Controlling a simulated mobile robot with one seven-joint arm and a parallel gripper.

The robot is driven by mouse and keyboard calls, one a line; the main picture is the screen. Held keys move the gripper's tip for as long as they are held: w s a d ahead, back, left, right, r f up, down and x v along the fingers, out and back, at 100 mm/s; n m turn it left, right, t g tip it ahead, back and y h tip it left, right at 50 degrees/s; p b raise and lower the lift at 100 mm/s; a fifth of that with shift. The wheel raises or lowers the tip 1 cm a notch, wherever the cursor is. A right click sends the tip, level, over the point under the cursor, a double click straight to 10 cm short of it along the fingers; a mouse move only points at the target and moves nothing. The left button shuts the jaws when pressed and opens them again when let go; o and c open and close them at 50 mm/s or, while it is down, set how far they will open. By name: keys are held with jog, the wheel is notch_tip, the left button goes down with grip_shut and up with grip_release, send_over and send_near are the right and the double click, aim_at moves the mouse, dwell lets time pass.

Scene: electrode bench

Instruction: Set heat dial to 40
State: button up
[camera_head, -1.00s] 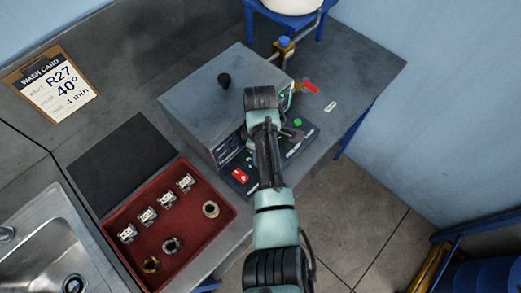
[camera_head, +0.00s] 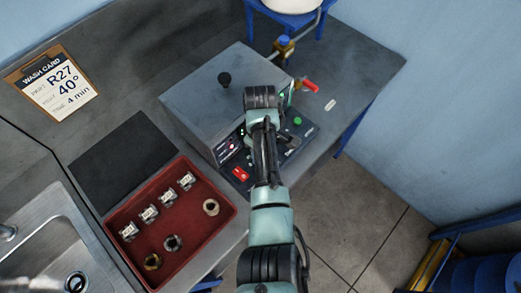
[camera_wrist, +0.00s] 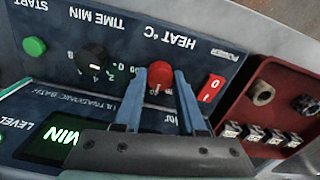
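The red heat dial (camera_wrist: 160,80) sits under the HEAT °C label on the ultrasonic bath's panel in the wrist view. My gripper (camera_wrist: 160,72) has one blue finger on each side of the dial, close against it, and looks shut on it. The dial's pointer and scale numbers are mostly hidden by the fingers. In the head view my arm covers the dial and my gripper. The wash card (camera_head: 57,86) at the upper left reads part R27, heat 40°, time 4 min.
The black time dial (camera_wrist: 94,60) and green start button (camera_wrist: 34,46) lie left of the heat dial in the wrist view. A red power switch (camera_wrist: 211,88) is close on its right. A red tray (camera_head: 190,238) holds several metal parts. The grey bath box (camera_head: 215,95) stands behind the panel.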

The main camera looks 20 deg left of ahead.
jog(key=o, duration=0.4)
jog(key=shift+o, duration=0.2)
jog(key=shift+r, duration=0.15)
notch_tip(320, 180, up, 13)
jog(key=b, duration=0.1)
dwell(0.5)
